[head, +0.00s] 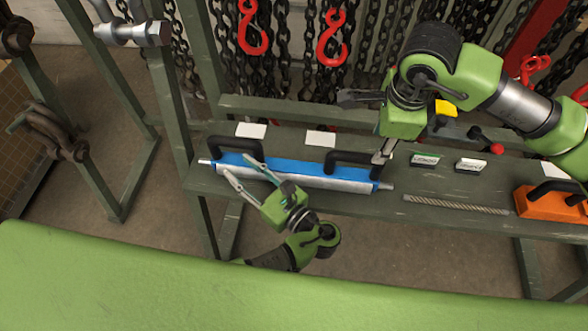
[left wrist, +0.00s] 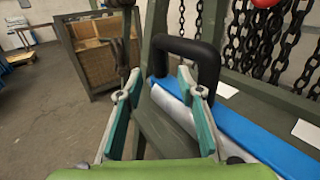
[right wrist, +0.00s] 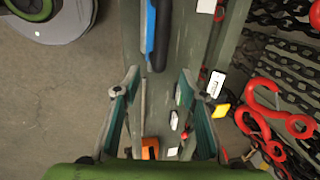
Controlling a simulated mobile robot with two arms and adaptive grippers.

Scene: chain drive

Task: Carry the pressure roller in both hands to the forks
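The pressure roller (head: 290,172), a blue bar with a pale roller along its front and two black handles, lies on the green bench shelf. My left gripper (head: 240,167) is open in front of its left handle. My right gripper (head: 364,127) is open above and behind the right handle (head: 352,156). In the right wrist view the roller's blue end (right wrist: 150,32) and a black handle (right wrist: 162,35) are ahead of the open fingers. I cannot identify the forks with certainty.
Black chains and red hooks (head: 331,40) hang behind the shelf. White labels, a twisted rod (head: 455,204) and an orange block (head: 545,204) with a black handle sit along the shelf. A green frame with metal shackles (head: 140,33) stands at left. Bare floor lies between.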

